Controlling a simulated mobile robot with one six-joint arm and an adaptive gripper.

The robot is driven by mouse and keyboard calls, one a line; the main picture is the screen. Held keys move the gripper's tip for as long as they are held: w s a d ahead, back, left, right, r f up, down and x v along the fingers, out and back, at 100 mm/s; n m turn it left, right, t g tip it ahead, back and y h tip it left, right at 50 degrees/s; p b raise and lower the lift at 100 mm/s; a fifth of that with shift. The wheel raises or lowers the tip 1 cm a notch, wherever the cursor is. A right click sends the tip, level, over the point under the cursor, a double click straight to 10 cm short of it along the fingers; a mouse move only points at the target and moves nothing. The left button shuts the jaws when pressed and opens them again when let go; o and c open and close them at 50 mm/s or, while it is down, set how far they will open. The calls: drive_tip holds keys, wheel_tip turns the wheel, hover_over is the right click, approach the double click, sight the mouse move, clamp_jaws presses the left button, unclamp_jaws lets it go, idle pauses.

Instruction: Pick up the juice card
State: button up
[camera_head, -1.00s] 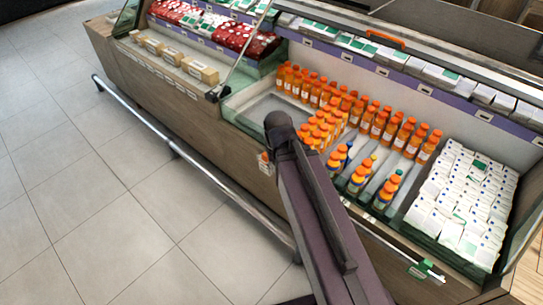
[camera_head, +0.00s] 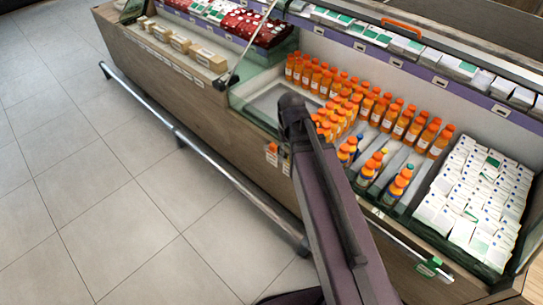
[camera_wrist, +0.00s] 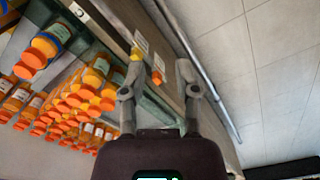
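Two small cards hang on the wooden front of the chilled display case. One has an orange part and white (camera_head: 272,149), and a paler card (camera_head: 286,162) is beside it, partly behind my arm. In the wrist view, a white card with an orange end (camera_wrist: 158,66) and a white card with a yellow end (camera_wrist: 139,44) show near the fingertips. I cannot tell which is the juice card. My gripper (camera_wrist: 160,74) is open, with its fingers apart on either side of the orange-ended card in the picture. Contact is not visible. In the head view my gripper is hidden behind my arm.
The display case holds rows of orange bottles (camera_head: 400,124) and white packs (camera_head: 478,195). A metal rail (camera_head: 215,170) runs low along its front. A green tag (camera_head: 430,267) is on the case front at right. The tiled floor (camera_head: 110,200) at left is clear.

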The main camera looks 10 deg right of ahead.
sight(273, 145)
drive_tip(key=w+f+n+b, duration=0.3)
drive_tip(key=w+f+b, duration=0.3)
drive_tip(key=w, duration=0.6)
drive_tip(key=w+f+n+b, duration=0.3)
drive_tip(key=w+f+b, duration=0.3)
drive_tip(key=w, duration=0.6)
drive_tip(key=shift+w+f, duration=0.3)
drive_tip(key=shift+f, duration=0.55)
drive_tip(key=shift+d+f+b, duration=0.1)
drive_tip(key=shift+b, duration=0.3)
wheel_tip(273, 145, down, 8)
drive_tip(key=b, duration=0.8)
drive_tip(key=shift+f, duration=0.2)
drive_tip(key=shift+w+f+b, duration=0.15)
drive_tip(key=shift+f+b, duration=2.45)
drive_tip(key=shift+b, duration=0.2)
clamp_jaws()
